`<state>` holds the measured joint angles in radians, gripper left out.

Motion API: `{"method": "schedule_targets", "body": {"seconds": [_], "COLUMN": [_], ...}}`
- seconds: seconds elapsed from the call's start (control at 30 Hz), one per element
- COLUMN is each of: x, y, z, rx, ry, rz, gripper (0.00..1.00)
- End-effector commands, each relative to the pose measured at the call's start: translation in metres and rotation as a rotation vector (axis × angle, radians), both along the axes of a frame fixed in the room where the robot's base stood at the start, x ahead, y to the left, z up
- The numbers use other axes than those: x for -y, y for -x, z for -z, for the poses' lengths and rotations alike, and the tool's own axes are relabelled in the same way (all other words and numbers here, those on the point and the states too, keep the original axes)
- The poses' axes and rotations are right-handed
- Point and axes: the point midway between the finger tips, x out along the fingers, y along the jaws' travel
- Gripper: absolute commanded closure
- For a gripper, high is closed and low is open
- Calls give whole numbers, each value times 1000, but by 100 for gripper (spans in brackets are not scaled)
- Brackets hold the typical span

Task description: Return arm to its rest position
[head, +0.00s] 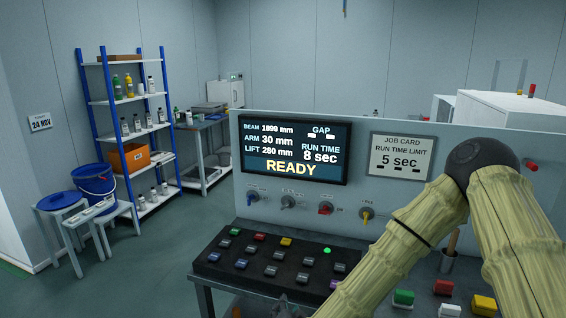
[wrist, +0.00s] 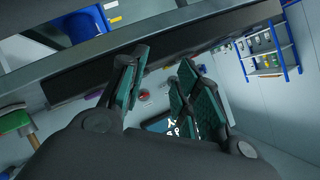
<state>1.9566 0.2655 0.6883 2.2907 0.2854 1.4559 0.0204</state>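My arm, in a pale bamboo-like cover, rises at the right of the head view and bends at a dark elbow joint (head: 478,160). Its forward part slopes down and left, in front of the panel (head: 420,205), and leaves the picture at the bottom edge. My gripper (wrist: 162,85) shows in the wrist view with two teal-padded fingers spread apart. Nothing is seen between the fingers. In the head view I cannot make the gripper out clearly.
A black button console (head: 262,258) juts out below the display (head: 294,147), which reads READY. A job card (head: 401,156) says 5 sec. Coloured blocks (head: 403,298) lie at lower right. A shelf rack (head: 131,103) and bucket (head: 94,184) stand left, with open floor (head: 165,262) before them.

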Motion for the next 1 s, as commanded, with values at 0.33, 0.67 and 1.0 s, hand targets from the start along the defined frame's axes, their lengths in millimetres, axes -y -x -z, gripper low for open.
{"method": "schedule_targets", "body": {"seconds": [0.33,0.67,1.0], "x": [31,110,200], "y": [85,219,339], "z": [127,235,271], "rx": [-282,-666,-1011], "ry": [139,296,409], "rz": [-202,-411,-545], "gripper": [68,68,68]}}
